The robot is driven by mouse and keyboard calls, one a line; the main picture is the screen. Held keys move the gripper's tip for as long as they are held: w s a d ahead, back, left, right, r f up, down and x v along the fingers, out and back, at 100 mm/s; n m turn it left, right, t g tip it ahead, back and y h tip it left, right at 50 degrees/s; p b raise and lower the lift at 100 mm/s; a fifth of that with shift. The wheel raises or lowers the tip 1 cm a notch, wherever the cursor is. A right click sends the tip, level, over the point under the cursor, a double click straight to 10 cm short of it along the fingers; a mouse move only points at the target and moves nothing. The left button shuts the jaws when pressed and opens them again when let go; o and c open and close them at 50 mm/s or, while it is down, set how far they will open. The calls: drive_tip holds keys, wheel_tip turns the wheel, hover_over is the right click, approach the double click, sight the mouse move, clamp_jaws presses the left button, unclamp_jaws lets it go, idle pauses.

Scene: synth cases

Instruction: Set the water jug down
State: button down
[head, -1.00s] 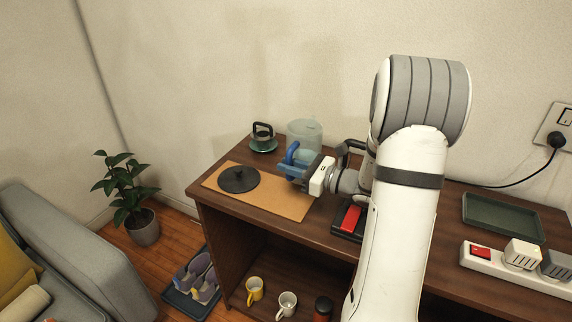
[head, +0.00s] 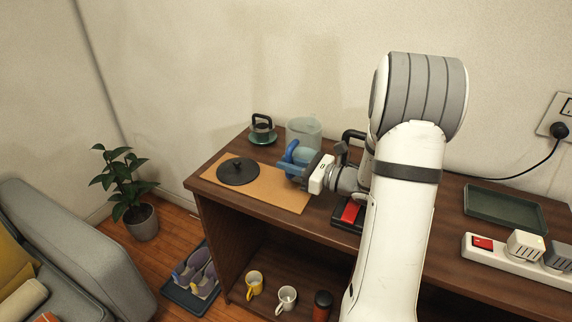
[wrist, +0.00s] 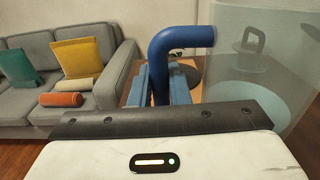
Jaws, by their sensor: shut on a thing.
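The water jug is a clear, bluish vessel (head: 304,132) with a thick blue handle (head: 290,151). My gripper (head: 298,168) is shut on the handle, over the back right part of the tan mat (head: 262,196). The jug looks upright. My gripper hides its base in the head view, so I cannot tell whether it touches the surface. In the wrist view the handle (wrist: 180,40) rises between the blue fingers (wrist: 162,84), and the clear wall (wrist: 262,75) fills the right side.
A black round lid (head: 238,172) lies on the mat's left part. A black and red item (head: 350,212) is right of the mat. A green tray (head: 505,209) and a power strip (head: 512,252) lie farther right.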

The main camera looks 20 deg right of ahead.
drive_tip(key=shift+f+b, duration=0.3)
drive_tip(key=shift+f, duration=0.1)
drive_tip(key=c, duration=1.3)
unclamp_jaws()
drive_tip(key=shift+f, duration=0.1)
